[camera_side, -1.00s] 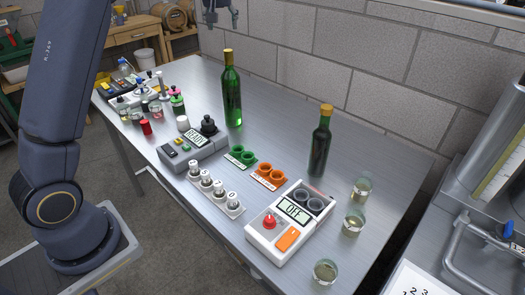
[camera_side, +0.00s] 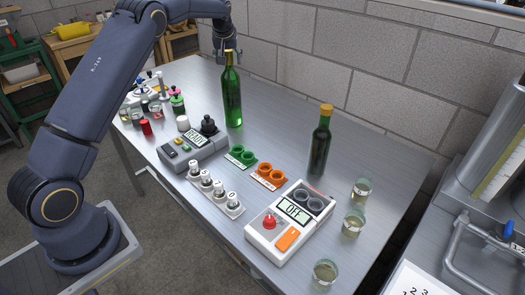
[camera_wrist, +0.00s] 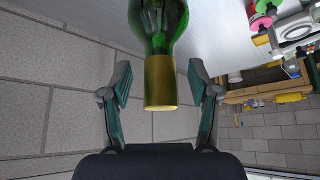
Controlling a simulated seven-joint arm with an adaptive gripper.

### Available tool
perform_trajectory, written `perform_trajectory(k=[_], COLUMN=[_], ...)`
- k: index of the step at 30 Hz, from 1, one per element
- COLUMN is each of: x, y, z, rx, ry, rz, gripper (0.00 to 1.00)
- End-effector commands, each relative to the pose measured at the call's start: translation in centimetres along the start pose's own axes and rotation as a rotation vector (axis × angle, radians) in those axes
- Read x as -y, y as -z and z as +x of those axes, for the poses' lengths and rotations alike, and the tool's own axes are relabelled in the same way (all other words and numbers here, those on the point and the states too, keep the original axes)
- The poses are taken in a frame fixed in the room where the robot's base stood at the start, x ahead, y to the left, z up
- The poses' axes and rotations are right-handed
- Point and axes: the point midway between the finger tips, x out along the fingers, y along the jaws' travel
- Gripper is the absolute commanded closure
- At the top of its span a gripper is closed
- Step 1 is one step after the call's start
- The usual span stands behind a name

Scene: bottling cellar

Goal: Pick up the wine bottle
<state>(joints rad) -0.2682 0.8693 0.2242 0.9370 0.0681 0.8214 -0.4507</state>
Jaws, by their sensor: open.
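A green wine bottle (camera_side: 232,98) with a gold capsule stands upright towards the back of the metal table. A second, darker bottle (camera_side: 320,145) with a gold top stands upright further right. My gripper (camera_side: 226,50) is at the top of the nearer-left green bottle in the side view. In the wrist view, my gripper (camera_wrist: 160,95) is open, with one finger on each side of the gold neck (camera_wrist: 161,80). Gaps show between the neck and both fingers. Most of the bottle's body lies outside the wrist view.
The metal table (camera_side: 290,115) holds a grey device (camera_side: 192,145), a white device (camera_side: 289,222), green cups (camera_side: 240,156), orange cups (camera_side: 270,176) and several glasses (camera_side: 353,222). A block wall (camera_side: 380,70) runs close behind the bottles.

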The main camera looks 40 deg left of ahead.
Motion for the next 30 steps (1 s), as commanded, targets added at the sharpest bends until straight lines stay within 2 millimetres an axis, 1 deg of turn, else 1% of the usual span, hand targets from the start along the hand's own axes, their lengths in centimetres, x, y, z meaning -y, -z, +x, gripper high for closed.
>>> perform_trajectory(k=[1,4,11,27,29,30], x=[0.02,0.0,0.0,0.0,-0.01,-0.01], y=[-0.02,0.01,0.03,0.03,0.03,0.03], z=[0.75,1.48,1.58,1.54,1.54,1.53], rx=[0.001,-0.001,-0.001,-0.001,-0.001,-0.001], ry=[0.001,0.0,-0.001,0.0,0.0,0.0], rz=[0.0,0.0,0.0,0.0,0.0,0.0], gripper=[0.38,0.38,0.38,0.95,1.0,1.0])
